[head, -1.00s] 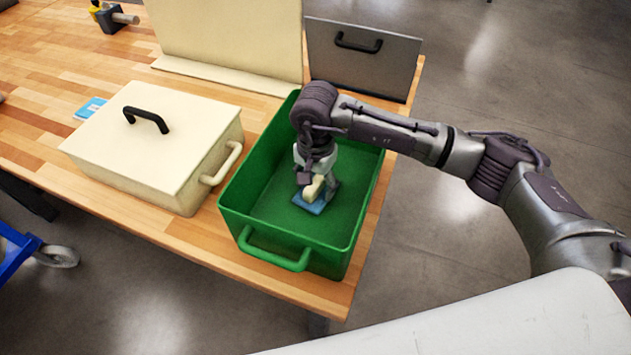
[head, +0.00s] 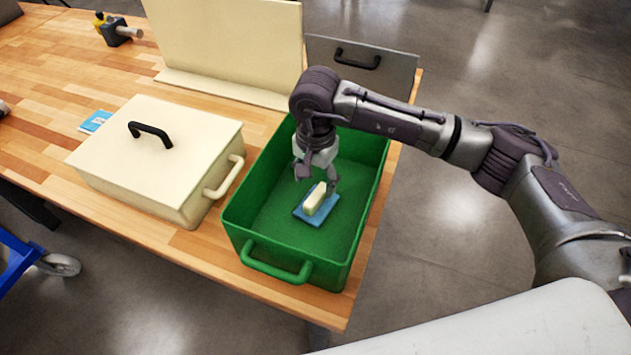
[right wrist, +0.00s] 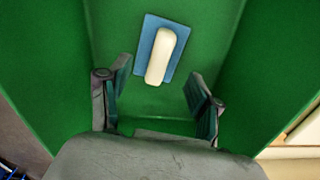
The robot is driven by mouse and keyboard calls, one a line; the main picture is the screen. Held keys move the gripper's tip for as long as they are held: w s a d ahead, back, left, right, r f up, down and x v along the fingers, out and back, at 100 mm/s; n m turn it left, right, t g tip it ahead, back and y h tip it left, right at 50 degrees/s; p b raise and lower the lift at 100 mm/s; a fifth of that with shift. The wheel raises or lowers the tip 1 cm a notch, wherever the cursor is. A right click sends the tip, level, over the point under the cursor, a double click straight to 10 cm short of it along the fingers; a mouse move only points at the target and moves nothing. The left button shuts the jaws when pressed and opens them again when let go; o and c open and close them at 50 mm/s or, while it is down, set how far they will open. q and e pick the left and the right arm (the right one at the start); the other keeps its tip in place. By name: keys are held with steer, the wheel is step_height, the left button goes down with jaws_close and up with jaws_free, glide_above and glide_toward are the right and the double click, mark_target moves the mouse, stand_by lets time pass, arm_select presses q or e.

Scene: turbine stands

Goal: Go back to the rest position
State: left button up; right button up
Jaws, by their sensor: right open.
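My right gripper (head: 317,178) is open and empty inside the upper part of the green bin (head: 262,205). Just below it, a cream block (head: 314,199) rests on a flat blue plate (head: 326,206) on the bin floor. In the right wrist view the two open fingers (right wrist: 158,100) stand apart, with the cream block (right wrist: 160,55) and blue plate (right wrist: 148,37) beyond them, not touched. My left gripper is not in view.
A closed cream box (head: 112,150) with a black handle stands left of the bin. A tall cream panel (head: 225,45) and a grey panel with a handle (head: 395,75) stand behind. A blue card (head: 95,122) lies on the wooden table (head: 50,95). A blue cart (head: 15,262) is at the lower left.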

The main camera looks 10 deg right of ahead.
steer(key=shift+r, duration=0.35)
